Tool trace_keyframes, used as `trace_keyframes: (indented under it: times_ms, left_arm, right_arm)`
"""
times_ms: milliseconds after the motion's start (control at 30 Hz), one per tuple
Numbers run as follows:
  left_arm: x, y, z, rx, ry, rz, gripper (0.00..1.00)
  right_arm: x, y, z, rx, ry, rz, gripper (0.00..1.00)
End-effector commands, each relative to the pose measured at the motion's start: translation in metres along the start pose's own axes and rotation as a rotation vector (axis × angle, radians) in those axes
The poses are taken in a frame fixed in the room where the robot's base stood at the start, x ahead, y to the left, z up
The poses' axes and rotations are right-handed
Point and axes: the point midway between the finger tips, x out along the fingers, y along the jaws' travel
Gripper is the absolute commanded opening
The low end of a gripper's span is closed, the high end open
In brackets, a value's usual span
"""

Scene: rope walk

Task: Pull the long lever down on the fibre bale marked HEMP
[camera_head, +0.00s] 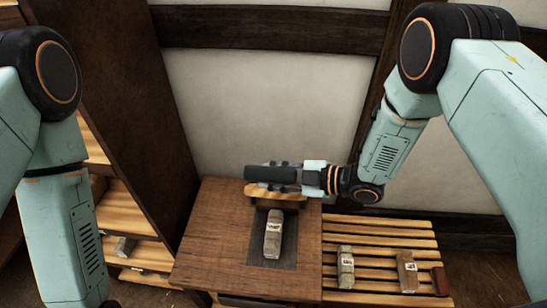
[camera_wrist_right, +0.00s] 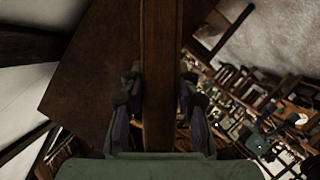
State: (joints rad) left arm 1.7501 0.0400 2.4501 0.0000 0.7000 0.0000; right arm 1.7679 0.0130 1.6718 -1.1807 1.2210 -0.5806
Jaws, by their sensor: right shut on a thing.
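The long lever is a light wooden bar (camera_head: 276,192) at the back of the wooden table, above a pale wrapped bale (camera_head: 273,233). The bale lies on a dark plate and has a small label too small to read. My right gripper (camera_head: 262,177) is at the lever, which it partly hides in the head view. In the right wrist view the fingers (camera_wrist_right: 160,95) are shut on both sides of the brown lever bar (camera_wrist_right: 160,45). My left arm hangs at the left; its gripper is out of view.
The wooden table (camera_head: 215,240) has bare top left of the plate. A slatted bench (camera_head: 380,235) on the right holds two more labelled bales, one (camera_head: 345,267) nearer the table and one (camera_head: 407,271) further right. A dark-sided shelf (camera_head: 125,110) stands at the left.

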Motion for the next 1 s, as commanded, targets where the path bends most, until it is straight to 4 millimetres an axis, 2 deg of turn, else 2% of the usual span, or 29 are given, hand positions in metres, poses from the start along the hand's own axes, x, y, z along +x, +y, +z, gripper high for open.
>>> trace_keyframes:
  times_ms: [33, 400, 567, 900, 933, 1000]
  left_arm:
    - [0.005, 0.000, 0.000, 0.000, 0.000, 0.000, 0.75]
    - [0.030, 0.000, 0.000, 0.000, 0.000, 0.000, 0.75]
    - [0.034, 0.000, 0.000, 0.000, 0.000, 0.000, 0.75]
    - [0.033, 0.000, 0.000, 0.000, 0.000, 0.000, 0.75]
    - [0.033, 0.000, 0.000, 0.000, 0.000, 0.000, 0.75]
    - [0.033, 0.000, 0.000, 0.000, 0.000, 0.000, 0.75]
  right_arm:
    - [0.000, -0.014, 0.003, -0.010, -0.006, 0.004, 0.00]
    - [0.001, -0.079, 0.007, -0.175, -0.009, 0.073, 0.00]
    - [0.001, -0.090, 0.007, -0.215, -0.011, 0.089, 0.00]
    - [0.000, -0.090, 0.006, -0.223, -0.013, 0.095, 0.00]
    - [0.000, -0.090, 0.006, -0.222, -0.013, 0.095, 0.32]
    - [0.000, -0.089, 0.006, -0.223, -0.013, 0.095, 0.38]
